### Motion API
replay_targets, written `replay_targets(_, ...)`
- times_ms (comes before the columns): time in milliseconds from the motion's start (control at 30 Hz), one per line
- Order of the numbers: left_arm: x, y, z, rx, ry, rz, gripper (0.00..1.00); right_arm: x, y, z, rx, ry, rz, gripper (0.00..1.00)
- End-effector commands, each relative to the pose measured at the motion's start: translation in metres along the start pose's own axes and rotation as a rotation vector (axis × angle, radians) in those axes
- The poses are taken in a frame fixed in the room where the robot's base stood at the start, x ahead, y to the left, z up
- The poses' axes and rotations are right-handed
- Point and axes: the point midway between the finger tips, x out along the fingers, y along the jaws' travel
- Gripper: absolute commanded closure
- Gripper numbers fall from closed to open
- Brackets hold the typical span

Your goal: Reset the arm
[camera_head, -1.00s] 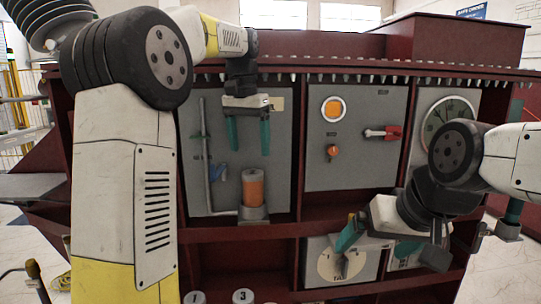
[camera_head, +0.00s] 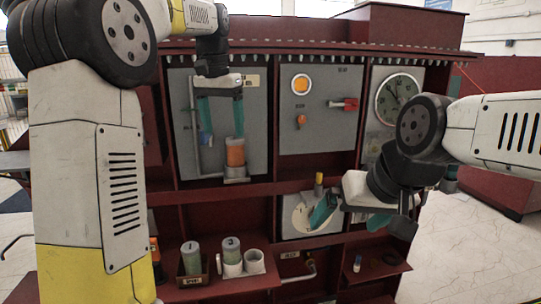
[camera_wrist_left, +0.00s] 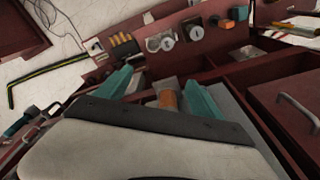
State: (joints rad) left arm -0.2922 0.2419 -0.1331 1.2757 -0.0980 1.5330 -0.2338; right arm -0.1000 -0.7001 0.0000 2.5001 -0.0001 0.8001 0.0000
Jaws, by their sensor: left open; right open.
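My left gripper (camera_head: 220,112) hangs fingers down in front of the upper left grey panel (camera_head: 258,110), its two teal fingers apart and empty. My right gripper (camera_head: 335,211) is at the lower right, in front of a panel with a pale round dial (camera_head: 303,218). Its fingers are open, partly hidden by its own body, and no held thing shows.
The dark red cabinet (camera_head: 300,183) fills the middle. A red-handled switch (camera_head: 345,104) and a clock-like gauge (camera_head: 399,97) sit on upper panels. Several cylinders, one numbered 3 (camera_head: 231,250), stand on a low shelf. Open floor (camera_head: 470,245) lies at the right.

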Motion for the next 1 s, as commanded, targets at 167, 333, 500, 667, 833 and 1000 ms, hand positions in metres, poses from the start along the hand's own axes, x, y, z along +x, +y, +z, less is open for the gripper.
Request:
replay_targets(167, -0.003, 0.000, 0.013, -0.017, 0.025, 0.007, 0.23, 0.000, 0.000, 0.000, 0.000, -0.001, 0.000, 0.04)
replay_targets(333, -0.004, 0.001, 0.028, -0.037, 0.053, 0.015, 0.23, 0.000, 0.000, 0.000, 0.000, 0.000, 0.000, 0.04)
replay_targets(500, -0.004, 0.004, 0.051, -0.064, 0.096, 0.026, 0.23, 0.000, 0.000, 0.000, 0.000, 0.000, 0.000, 0.04)
replay_targets(667, -0.001, 0.011, 0.082, -0.102, 0.153, 0.037, 0.23, 0.000, 0.000, 0.000, 0.000, 0.000, 0.000, 0.04)
replay_targets(833, 0.011, 0.026, 0.134, -0.165, 0.244, 0.051, 0.23, 0.000, 0.000, 0.000, 0.000, 0.000, 0.000, 0.04)
replay_targets(1000, 0.043, 0.051, 0.195, -0.245, 0.356, 0.056, 0.23, 0.000, 0.000, 0.000, 0.000, 0.000, 0.000, 0.04)
